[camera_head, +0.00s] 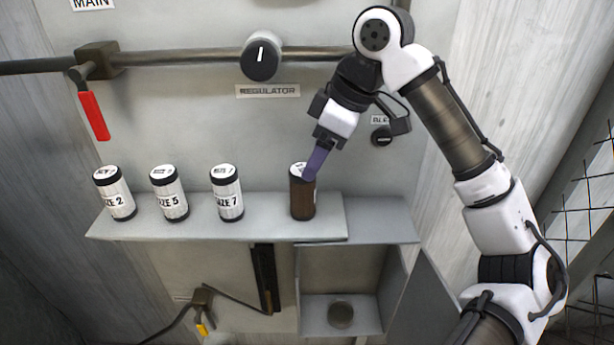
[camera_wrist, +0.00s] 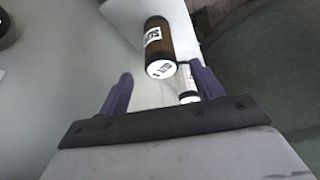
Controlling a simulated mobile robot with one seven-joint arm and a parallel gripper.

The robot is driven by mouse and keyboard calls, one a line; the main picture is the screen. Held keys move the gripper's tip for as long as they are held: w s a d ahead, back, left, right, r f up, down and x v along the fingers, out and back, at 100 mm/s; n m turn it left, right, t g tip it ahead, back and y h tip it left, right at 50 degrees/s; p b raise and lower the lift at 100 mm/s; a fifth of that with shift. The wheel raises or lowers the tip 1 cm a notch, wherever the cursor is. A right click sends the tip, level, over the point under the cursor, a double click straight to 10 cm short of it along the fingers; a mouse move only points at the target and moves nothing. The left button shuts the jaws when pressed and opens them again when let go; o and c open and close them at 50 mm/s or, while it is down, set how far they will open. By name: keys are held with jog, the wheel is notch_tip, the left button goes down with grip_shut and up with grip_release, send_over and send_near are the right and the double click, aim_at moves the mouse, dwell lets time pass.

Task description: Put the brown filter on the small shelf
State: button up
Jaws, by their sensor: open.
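The brown filter (camera_head: 302,200), with a black rim and white top, stands upright near the right end of the long grey shelf (camera_head: 265,231). My gripper (camera_head: 312,172) is at its upper right, its purple fingers overlapping the filter's top in the head view. In the wrist view, the brown filter (camera_wrist: 170,40) lies ahead of my open gripper (camera_wrist: 163,82), with its white top towards me and nothing gripped. A lower ledge (camera_head: 385,233) is right of the long shelf, above an open box (camera_head: 320,315). I cannot tell which is the small shelf.
Three white filters, the nearest being the SIZE 7 one (camera_head: 227,195), stand left of the brown filter. A regulator knob (camera_head: 262,60) and a pipe are above. The box has an open door (camera_head: 425,305) and a round piece (camera_head: 340,314) inside.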

jog(key=shift+v, duration=1.55)
